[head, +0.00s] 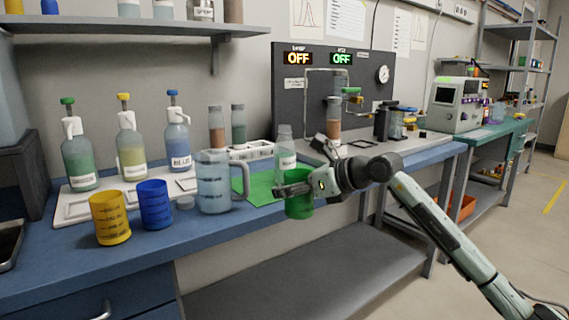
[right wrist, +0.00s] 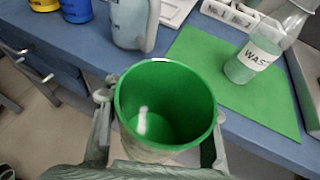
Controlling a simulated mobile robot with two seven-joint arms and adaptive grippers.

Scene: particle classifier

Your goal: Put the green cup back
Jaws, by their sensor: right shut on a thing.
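The green cup (head: 299,207) is held by my right gripper (head: 292,190) in front of the blue bench's front edge. In the right wrist view the green cup (right wrist: 166,106) is upright and looks empty, with a bright spot inside, and a finger lies on each side of it. My right gripper is shut on the cup. A green mat (head: 252,188) lies on the bench behind the cup; it also shows in the right wrist view (right wrist: 205,60). My left gripper is not in view.
A yellow cup (head: 110,218), a blue cup (head: 155,204) and a clear jug (head: 213,183) stand left of the held cup. A waste bottle (head: 285,150) stands at the mat's far side. Pump bottles (head: 127,145) stand on a white tray at the back left.

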